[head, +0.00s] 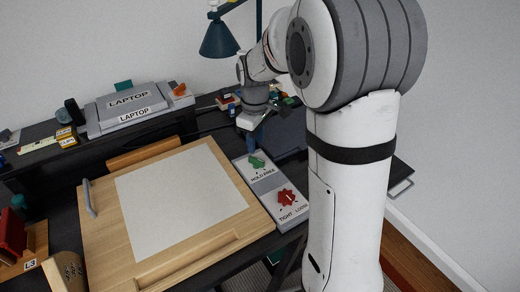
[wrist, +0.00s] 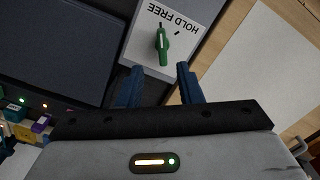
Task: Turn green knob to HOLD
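The green knob (head: 257,161) sits on the upper part of a light grey panel (head: 264,184) lettered HOLD FREE. The knob also shows in the wrist view (wrist: 163,47), with a narrow body and a pale mark. In the wrist view, my gripper (wrist: 160,84) is open and empty. Its two blue fingers are either side of the knob's line, short of the knob in the picture. In the head view, my gripper (head: 255,138) is just beyond the knob, partly hidden.
A red knob (head: 286,197) lettered TIGHT LOOSE sits nearer on the same panel. A wooden drawing board (head: 105,225) with a white sheet lies left of it. A dark flat slab (wrist: 55,45) lies beside the panel. A teal lamp (head: 219,40) stands behind.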

